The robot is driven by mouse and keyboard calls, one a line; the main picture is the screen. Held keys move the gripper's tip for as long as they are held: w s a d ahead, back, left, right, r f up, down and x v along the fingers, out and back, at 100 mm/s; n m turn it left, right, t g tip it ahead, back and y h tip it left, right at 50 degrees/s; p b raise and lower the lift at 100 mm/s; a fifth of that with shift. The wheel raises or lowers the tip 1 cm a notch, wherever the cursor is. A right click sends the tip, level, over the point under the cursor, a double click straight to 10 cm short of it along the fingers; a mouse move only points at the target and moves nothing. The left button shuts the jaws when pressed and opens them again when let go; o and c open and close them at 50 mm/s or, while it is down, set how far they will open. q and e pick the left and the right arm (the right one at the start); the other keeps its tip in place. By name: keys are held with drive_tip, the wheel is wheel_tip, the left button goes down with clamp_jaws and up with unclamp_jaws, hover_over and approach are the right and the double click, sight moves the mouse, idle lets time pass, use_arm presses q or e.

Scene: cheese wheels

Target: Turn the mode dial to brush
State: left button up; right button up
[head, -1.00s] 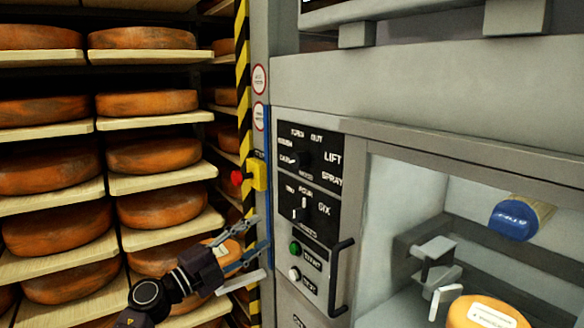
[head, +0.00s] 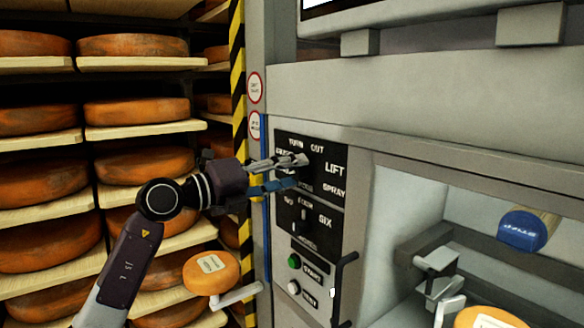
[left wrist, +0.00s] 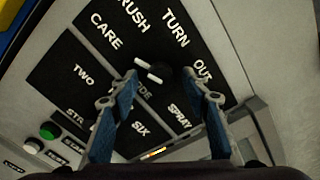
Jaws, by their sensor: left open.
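The mode dial (left wrist: 165,74) is a black knob with white marks on a black label panel. In the left wrist view its marked side faces the upper left, roughly towards CARE. The word BRUSH (left wrist: 130,14) is partly cut off at the top edge, between CARE and TURN. My left gripper (left wrist: 160,78) is open, with its blue-grey fingers on either side of the dial; I cannot tell whether they touch it. In the head view the left gripper (head: 300,170) reaches in front of the upper panel and covers most of the dial. My right gripper is not in view.
A second dial (head: 303,222) sits below, above a green button (head: 294,262) and a white button (head: 294,287). A black handle (head: 341,290) stands out to their right. Cheese shelves (head: 130,62) fill the left. An open chamber with a blue-capped item (head: 522,230) lies right.

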use_arm(q)
drive_tip(key=shift+w+d, duration=0.25)
drive_tip(key=shift+d, duration=0.05)
drive_tip(key=c, duration=1.1)
drive_tip(key=shift+f+m, duration=0.1)
drive_tip(key=shift+m, duration=0.2)
drive_tip(key=m+b, duration=0.3)
drive_tip(key=m, duration=0.1)
drive_tip(key=shift+m+b, duration=0.95)
drive_tip(key=shift+m, duration=1.05)
